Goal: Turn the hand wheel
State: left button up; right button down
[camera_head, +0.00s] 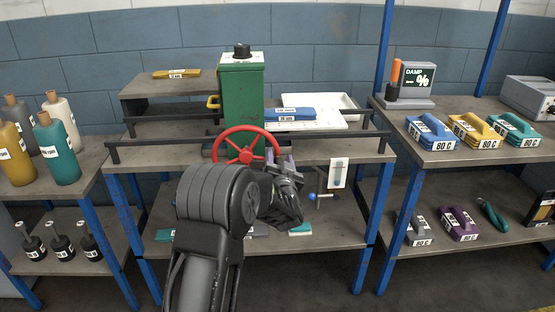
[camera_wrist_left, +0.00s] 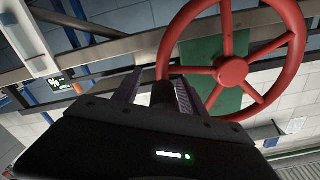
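The red hand wheel (camera_head: 245,146) is mounted on the front of a green box-shaped unit (camera_head: 241,95) on the middle table. It also shows large in the left wrist view (camera_wrist_left: 231,71), with its hub and spokes. My left gripper (camera_head: 283,166) is at the wheel's right side in the head view. The gripper body hides part of the rim. My right gripper is in neither view.
Dark rails (camera_head: 140,147) run along the middle table beside the wheel. A white tag (camera_head: 338,173) and a blue ball-ended handle (camera_head: 312,196) are right of the gripper. Bottles (camera_head: 58,150) stand on the left table; labelled blocks (camera_head: 432,131) lie on the right one.

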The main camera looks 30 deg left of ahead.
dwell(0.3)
pick_arm(q)
jog(key=shift+s+d, duration=0.1)
jog(key=shift+s+d, duration=0.15)
jog(key=shift+s, duration=0.05)
jog(key=v, duration=0.7)
dwell(0.4)
